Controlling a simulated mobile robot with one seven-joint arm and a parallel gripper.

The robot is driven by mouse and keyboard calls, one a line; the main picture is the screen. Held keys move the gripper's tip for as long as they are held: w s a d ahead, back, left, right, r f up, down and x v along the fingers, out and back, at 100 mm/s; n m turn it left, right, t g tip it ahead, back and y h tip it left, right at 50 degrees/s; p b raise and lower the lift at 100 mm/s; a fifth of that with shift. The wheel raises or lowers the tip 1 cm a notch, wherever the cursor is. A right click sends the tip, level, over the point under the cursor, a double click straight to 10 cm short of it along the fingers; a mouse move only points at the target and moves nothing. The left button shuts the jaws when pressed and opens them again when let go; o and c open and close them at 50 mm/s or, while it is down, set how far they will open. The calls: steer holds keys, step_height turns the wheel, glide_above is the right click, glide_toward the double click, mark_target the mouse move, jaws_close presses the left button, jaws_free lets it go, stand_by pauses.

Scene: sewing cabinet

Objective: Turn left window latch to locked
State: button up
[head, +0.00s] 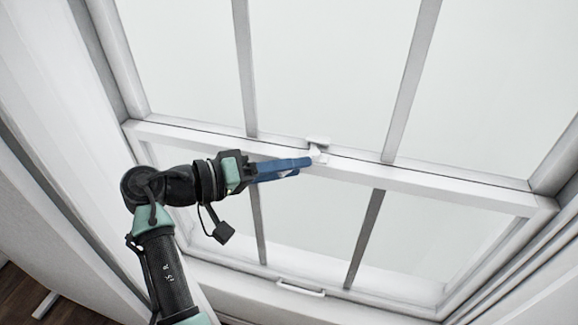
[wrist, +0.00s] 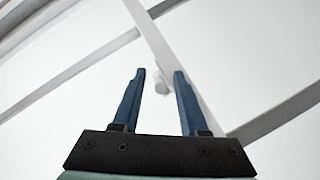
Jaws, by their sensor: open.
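The white window latch (head: 318,150) sits on the middle rail of the sash window, near the center of the head view. In the wrist view the latch (wrist: 162,82) shows as a small pale piece on the rail, between and beyond my fingertips. My gripper (head: 305,168) reaches in from the left, with its blue fingertips right beside the latch. In the wrist view my gripper (wrist: 160,75) is open, with nothing held between the fingers. I cannot tell whether a finger touches the latch. Part of the latch may be hidden by the fingertips in the head view.
The white middle rail (head: 430,183) runs across the window. Thin vertical bars (head: 366,235) divide the panes. A white handle (head: 300,288) is on the lower sash rail. The window frame and wall stand close at left. Space in front of the right panes is free.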

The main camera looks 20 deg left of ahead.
steer(key=shift+s, duration=0.1)
steer(key=b+v, duration=0.1)
steer(key=v, duration=1.2)
